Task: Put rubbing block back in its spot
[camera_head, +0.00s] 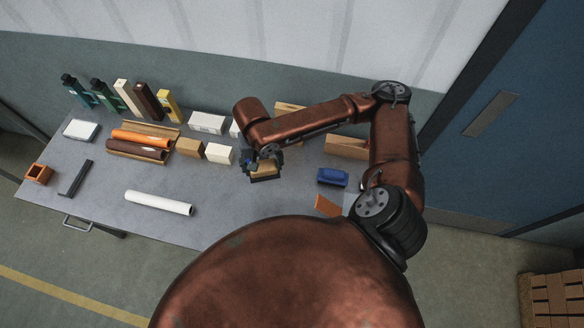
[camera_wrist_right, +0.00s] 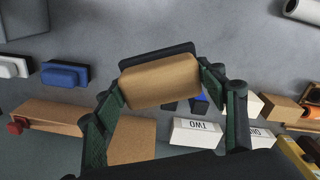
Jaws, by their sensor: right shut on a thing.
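My right gripper (camera_head: 264,163) is shut on a tan wooden block with a dark base, which I take to be the rubbing block (camera_head: 264,171). In the right wrist view the block (camera_wrist_right: 160,82) sits crosswise between the green fingers of the gripper (camera_wrist_right: 163,84), its dark slab showing along the far edge. The block is over the middle of the grey table (camera_head: 223,205); I cannot tell whether it touches the top. My left gripper is not in view.
A blue block (camera_head: 332,177) lies to the right of the gripper. White labelled blocks (camera_head: 207,123), a tan block (camera_head: 190,147) and a cream block (camera_head: 219,153) stand to its left. A white roll (camera_head: 158,203) lies near the front edge. Bare table lies between roll and gripper.

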